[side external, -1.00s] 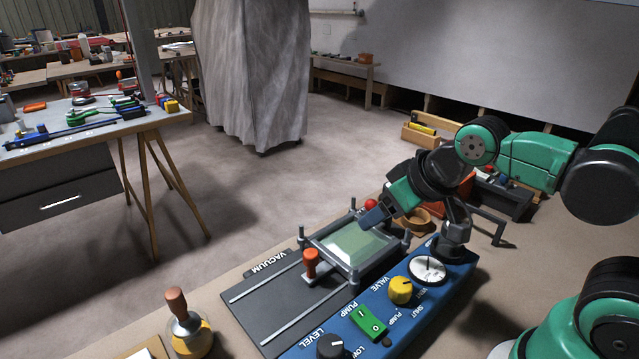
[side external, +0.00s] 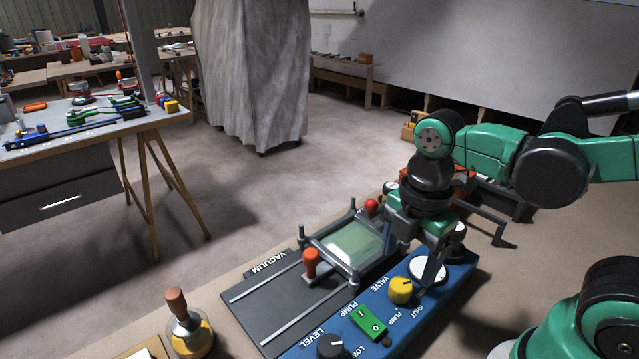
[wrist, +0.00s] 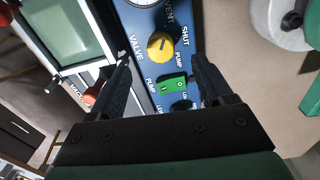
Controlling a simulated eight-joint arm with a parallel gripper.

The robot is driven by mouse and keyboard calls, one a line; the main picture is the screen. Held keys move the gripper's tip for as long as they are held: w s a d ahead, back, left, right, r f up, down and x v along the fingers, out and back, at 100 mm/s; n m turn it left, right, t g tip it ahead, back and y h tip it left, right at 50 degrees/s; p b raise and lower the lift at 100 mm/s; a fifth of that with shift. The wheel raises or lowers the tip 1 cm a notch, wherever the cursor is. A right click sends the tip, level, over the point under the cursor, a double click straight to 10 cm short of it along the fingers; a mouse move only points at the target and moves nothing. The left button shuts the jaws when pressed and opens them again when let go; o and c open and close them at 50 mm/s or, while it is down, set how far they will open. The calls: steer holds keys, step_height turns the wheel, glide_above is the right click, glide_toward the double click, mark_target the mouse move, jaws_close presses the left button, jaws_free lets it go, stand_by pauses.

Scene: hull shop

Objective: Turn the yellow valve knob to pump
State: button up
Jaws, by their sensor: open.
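The yellow valve knob (side external: 400,290) stands on the blue control panel (side external: 428,312), beside the VALVE label. It also shows in the wrist view (wrist: 160,46), ahead of the fingertips, with SHUT and PUMP printed to its right. A small dark mark on the knob seems to point up and right in the wrist view, towards SHUT, but it is too small to be sure. My gripper (side external: 411,266) is over the gauge end of the panel, pointing down. In the wrist view my gripper (wrist: 163,64) is open and empty, its fingers apart and not touching the knob.
Near the knob are a green pump switch (side external: 369,323), a black level knob (side external: 330,346) and a round white gauge (side external: 427,268). A clamped frame (side external: 353,268) and an orange handle (side external: 311,262) stand beside the panel. A wooden-handled pot (side external: 188,325) stands at the front left.

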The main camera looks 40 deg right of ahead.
mark_target(402, 285)
steer(key=shift+f, duration=2.75)
jaws_close()
